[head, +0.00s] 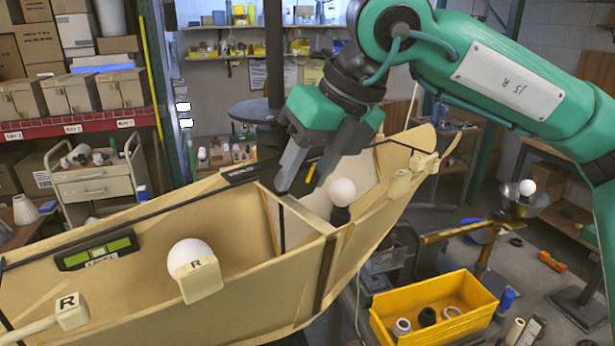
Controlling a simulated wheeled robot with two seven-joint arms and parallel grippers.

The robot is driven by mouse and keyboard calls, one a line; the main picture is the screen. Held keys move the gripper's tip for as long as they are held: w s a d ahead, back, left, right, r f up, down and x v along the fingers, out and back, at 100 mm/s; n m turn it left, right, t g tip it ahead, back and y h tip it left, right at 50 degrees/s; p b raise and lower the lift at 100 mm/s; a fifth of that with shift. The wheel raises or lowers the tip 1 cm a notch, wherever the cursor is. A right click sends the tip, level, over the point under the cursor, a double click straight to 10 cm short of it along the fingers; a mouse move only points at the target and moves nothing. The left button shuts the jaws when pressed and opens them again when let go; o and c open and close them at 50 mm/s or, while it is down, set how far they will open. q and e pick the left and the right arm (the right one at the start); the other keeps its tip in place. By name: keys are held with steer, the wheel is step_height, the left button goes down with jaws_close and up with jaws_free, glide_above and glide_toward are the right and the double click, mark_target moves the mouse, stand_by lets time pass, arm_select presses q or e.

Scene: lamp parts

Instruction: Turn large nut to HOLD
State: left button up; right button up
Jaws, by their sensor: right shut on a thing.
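My right gripper (296,186) comes down from the upper right over the middle of a tan, boat-shaped wooden body (270,295). Its fingers are closed on a dark piece, taken as the large nut, which they almost wholly hide. A short yellow mark (311,173) shows beside the right finger. A black plate with the white word HOLD (240,173) lies just left of the fingers, on the body's dark centre strip. I cannot tell which way the nut points. My left gripper is not in view.
White bulbs stand in the body's near (189,257) and middle (342,191) parts. A yellow bin (434,306) with small parts is at lower right. A cream cart (97,178) stands behind left.

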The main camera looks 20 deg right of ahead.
steer(key=shift+a+f+t+h+b, duration=0.15)
steer(key=shift+t+h+b, duration=0.15)
steer(key=shift+h+b, duration=0.25)
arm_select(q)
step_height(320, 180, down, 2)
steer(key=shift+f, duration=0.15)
arm_select(e)
steer(key=shift+r, duration=0.2)
steer(key=o, duration=1)
arm_select(q)
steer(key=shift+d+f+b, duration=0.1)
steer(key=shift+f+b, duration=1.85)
steer(key=shift+b, duration=0.2)
arm_select(e)
steer(key=shift+v, duration=6.9)
steer(key=shift+a, duration=0.2)
